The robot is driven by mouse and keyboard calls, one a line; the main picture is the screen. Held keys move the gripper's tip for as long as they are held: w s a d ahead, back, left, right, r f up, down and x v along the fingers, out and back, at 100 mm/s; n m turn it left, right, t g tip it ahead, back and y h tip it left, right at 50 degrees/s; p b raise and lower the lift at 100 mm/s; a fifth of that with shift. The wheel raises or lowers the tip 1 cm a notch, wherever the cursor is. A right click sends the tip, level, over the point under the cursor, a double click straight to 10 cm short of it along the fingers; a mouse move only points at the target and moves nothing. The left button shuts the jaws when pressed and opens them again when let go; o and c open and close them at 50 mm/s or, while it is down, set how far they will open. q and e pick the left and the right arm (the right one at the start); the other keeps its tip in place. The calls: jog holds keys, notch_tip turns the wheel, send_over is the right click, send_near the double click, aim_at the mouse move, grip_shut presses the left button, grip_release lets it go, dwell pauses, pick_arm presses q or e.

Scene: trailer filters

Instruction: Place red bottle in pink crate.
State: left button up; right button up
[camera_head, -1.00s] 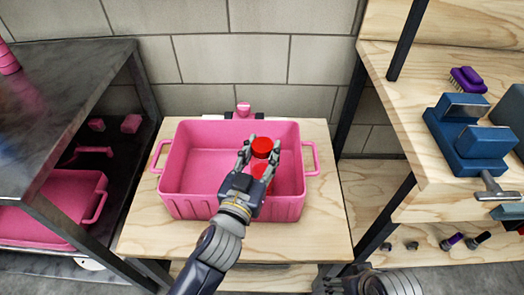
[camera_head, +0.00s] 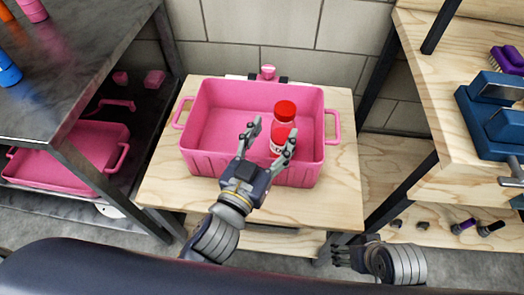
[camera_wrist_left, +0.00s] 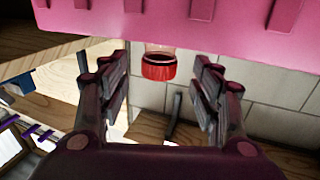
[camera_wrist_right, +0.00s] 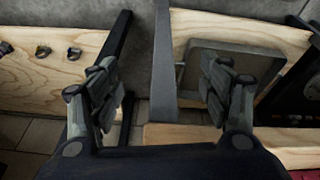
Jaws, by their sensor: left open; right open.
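The red bottle (camera_head: 284,112), with a red cap and pale label, stands roughly upright inside the pink crate (camera_head: 205,165), toward its right side. The crate sits on a wooden table. My left gripper (camera_head: 271,137) is open at the crate's near side. Its fingers are spread in front of the bottle, and one finger overlaps the bottle's lower part. In the left wrist view the red cap (camera_wrist_left: 158,68) shows beyond the open fingers (camera_wrist_left: 165,80), with the crate (camera_wrist_left: 190,25) above. My right gripper (camera_head: 338,256) is open and empty, low in front of the table; it also shows in the right wrist view (camera_wrist_right: 162,75).
A dark metal shelf (camera_head: 85,60) stands left, with another pink crate (camera_head: 85,150) on its lower level. A wooden shelf unit (camera_head: 440,110) stands right, with blue equipment (camera_head: 490,110) on it. The wooden table (camera_head: 345,200) has narrow free margins around the crate.

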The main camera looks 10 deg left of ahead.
pick_arm(q)
jog(key=shift+v, duration=2.6)
pick_arm(e)
jog(key=shift+s+r, duration=0.45)
jog(key=shift+r, duration=0.1)
